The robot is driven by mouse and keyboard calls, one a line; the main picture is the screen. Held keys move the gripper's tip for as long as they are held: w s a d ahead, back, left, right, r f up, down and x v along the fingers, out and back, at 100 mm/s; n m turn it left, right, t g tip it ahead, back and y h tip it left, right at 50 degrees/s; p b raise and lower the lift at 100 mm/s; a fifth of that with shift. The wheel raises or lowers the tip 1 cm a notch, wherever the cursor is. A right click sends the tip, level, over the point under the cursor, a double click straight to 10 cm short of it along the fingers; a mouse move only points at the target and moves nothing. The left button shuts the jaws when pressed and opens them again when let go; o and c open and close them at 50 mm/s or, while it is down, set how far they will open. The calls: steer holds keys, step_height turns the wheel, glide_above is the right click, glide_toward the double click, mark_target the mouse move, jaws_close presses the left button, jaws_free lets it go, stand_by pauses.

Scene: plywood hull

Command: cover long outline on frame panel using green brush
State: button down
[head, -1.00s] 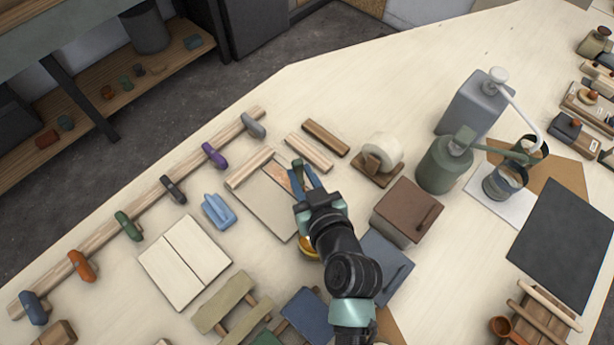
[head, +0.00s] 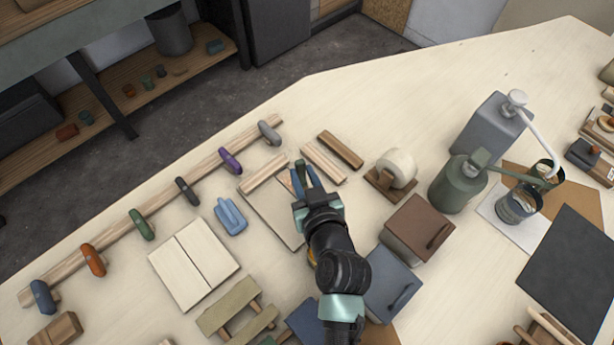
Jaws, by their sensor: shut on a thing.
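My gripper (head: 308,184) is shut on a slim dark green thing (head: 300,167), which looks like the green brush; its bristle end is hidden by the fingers. The gripper is over the upper right part of a beige panel (head: 272,212) with a pale wooden strip (head: 264,173) along its top edge. A narrow reddish-brown patch shows just left of the fingers. My gripper and arm hide the panel's right side. I cannot make out the long outline, or whether the brush touches the panel.
A blue block-like tool (head: 231,216) lies left of the panel. A rail (head: 172,195) with several coloured clips runs farther left.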

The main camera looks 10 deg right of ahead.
steer(key=shift+w+a, duration=1)
steer(key=shift+w, duration=0.3)
steer(key=shift+w+a+f, duration=0.15)
steer(key=shift+w+a, duration=0.45)
steer(key=shift+w, duration=0.15)
steer(key=shift+p, duration=0.3)
step_height(320, 180, up, 6)
steer(key=p, duration=0.4)
steer(key=shift+p, duration=0.35)
step_height(320, 180, down, 5)
steer(key=b, duration=0.4)
steer(key=shift+d+r+b, duration=0.1)
steer(key=shift+r+b, duration=0.1)
steer(key=shift+b, duration=0.1)
